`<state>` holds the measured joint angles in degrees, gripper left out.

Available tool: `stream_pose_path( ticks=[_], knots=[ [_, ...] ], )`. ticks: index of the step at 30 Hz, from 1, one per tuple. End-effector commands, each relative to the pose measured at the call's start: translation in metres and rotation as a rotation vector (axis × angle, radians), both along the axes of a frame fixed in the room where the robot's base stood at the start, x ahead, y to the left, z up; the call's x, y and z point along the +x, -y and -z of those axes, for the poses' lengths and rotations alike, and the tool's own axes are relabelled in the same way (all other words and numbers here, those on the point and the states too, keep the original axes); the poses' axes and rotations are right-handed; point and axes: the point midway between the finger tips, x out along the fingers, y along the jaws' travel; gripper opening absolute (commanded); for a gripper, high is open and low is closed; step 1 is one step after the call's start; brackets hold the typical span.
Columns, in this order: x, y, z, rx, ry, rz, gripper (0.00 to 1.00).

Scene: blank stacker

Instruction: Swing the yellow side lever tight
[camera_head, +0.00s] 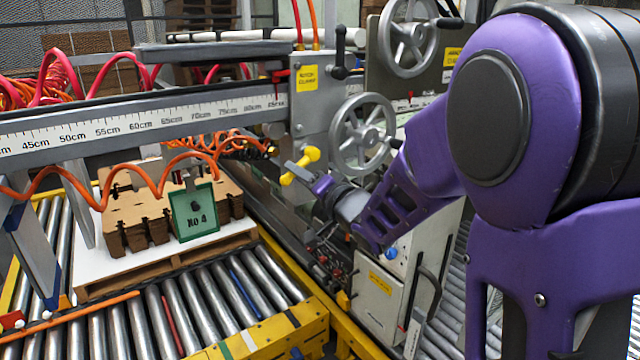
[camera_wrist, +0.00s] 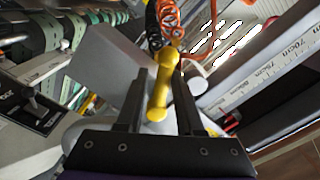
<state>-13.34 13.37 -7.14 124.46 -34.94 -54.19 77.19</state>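The yellow side lever (camera_head: 300,166) is a short bar with knobbed ends on the grey carriage block under the measuring rail. In the head view it slants from upper right to lower left. In the wrist view the yellow lever (camera_wrist: 162,84) lies lengthwise between the two dark fingers of my gripper (camera_wrist: 160,92). A gap shows on each side of the lever, so the fingers look open around it, not closed on it. In the head view my gripper (camera_head: 318,183) is right at the lever, just to its right; its fingertips are hard to make out there.
A spoked handwheel (camera_head: 362,134) is close above and right of my gripper. The measuring rail (camera_head: 150,115) runs left from the carriage. An orange coiled hose (camera_wrist: 170,22) hangs beyond the lever. Cardboard blanks (camera_head: 130,215) sit on a pallet over rollers at left.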

Motion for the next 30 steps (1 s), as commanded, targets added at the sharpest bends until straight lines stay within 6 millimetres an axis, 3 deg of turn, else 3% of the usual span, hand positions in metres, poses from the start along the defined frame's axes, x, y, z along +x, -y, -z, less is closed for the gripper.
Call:
stream_pose_path(
  ticks=[5, 30],
  knots=[
    [0.002, 0.003, 0.010, -0.101, 0.065, 0.001, 0.34],
    [0.016, 0.024, 0.022, -0.534, 0.361, 0.005, 0.34]
  ],
)
